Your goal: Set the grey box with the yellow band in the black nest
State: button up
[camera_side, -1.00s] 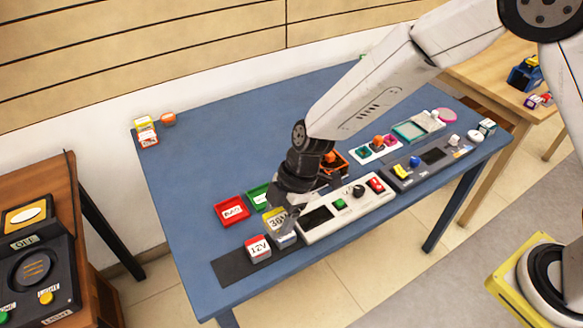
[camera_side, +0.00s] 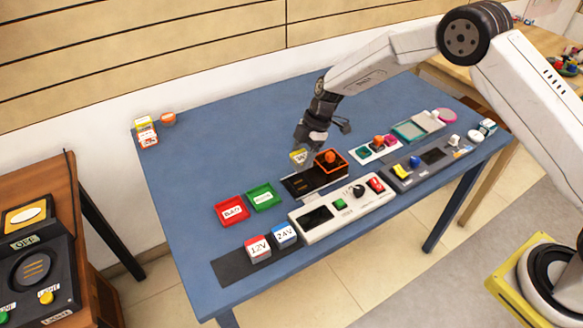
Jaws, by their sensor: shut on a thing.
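The grey box with the yellow band (camera_side: 299,157) is small in the side view, and its label is too small to read. My gripper (camera_side: 301,147) is shut on it from above; the fingertips are partly hard to make out. The box appears held above the far left part of a black base with a recess, the black nest (camera_side: 296,187). The nest looks empty. I cannot tell the exact height of the box over it.
An orange-rimmed black tray with an orange knob (camera_side: 331,160) adjoins the nest on the right. Red (camera_side: 231,209) and green (camera_side: 263,197) trays stand left. The 12V (camera_side: 258,248) and 24V (camera_side: 285,234) boxes and a white control panel (camera_side: 342,209) are in front.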

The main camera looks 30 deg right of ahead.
jog(key=shift+f, duration=0.25)
jog(key=shift+f, duration=2.2)
jog(key=shift+f, duration=1.1)
dwell(1.6)
jog(key=o, duration=1.3)
jog(key=shift+c, duration=0.2)
jog(key=shift+r, duration=0.15)
jog(key=shift+r, duration=3.6)
